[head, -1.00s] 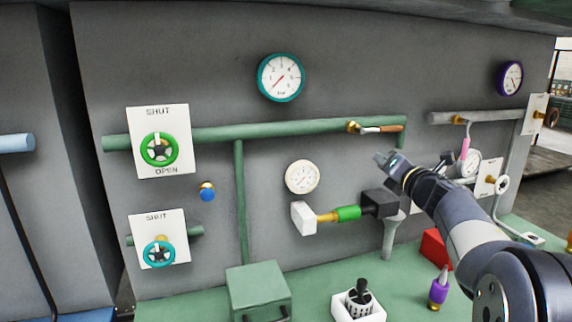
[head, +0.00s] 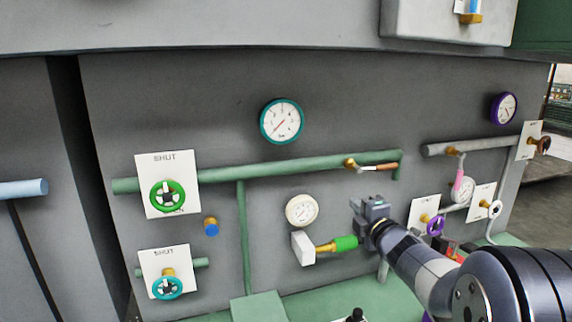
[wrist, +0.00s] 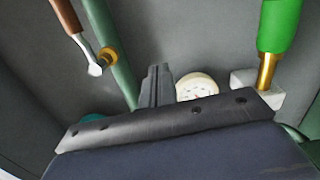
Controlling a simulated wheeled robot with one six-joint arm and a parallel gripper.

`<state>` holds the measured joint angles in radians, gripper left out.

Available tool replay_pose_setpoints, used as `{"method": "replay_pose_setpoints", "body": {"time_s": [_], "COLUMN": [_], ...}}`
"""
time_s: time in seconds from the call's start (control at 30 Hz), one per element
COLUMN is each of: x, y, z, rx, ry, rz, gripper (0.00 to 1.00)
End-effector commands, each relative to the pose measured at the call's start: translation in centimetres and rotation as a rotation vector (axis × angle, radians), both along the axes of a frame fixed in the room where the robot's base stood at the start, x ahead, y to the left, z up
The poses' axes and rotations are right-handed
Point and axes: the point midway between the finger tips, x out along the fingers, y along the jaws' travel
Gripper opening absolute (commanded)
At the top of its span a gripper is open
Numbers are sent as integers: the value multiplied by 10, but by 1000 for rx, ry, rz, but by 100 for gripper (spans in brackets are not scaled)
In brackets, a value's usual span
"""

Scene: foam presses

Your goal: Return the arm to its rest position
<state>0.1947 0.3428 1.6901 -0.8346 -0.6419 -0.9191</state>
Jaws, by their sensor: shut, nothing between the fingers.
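My gripper (head: 366,208) is shut and empty in the head view. It is in front of the grey panel, right of the white gauge (head: 301,210) and below the copper-handled lever valve (head: 368,166). The arm reaches in from the lower right. In the wrist view my gripper's closed fingers (wrist: 157,86) point toward the panel, with the white gauge (wrist: 197,86) just to their right. The green-sleeved brass fitting (head: 338,244) is just below and left of the gripper in the head view.
A green pipe (head: 270,166) runs across the panel. Green (head: 167,197) and teal (head: 167,287) handwheels sit at left, a purple handwheel (head: 435,225) at right. A blue knob (head: 211,227) sticks out at left. A green bench (head: 330,305) lies below. A housing (head: 440,20) overhangs at top right.

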Motion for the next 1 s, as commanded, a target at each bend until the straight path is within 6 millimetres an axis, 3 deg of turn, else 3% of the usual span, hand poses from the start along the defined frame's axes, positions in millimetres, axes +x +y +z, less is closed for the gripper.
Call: {"method": "replay_pose_setpoints", "body": {"time_s": [0.63,1.0], "x": [-2,-12], "y": [6,-3], "z": [2,0], "rx": [74,107], "ry": [23,75], "rz": [0,-57], "gripper": [0,0]}}
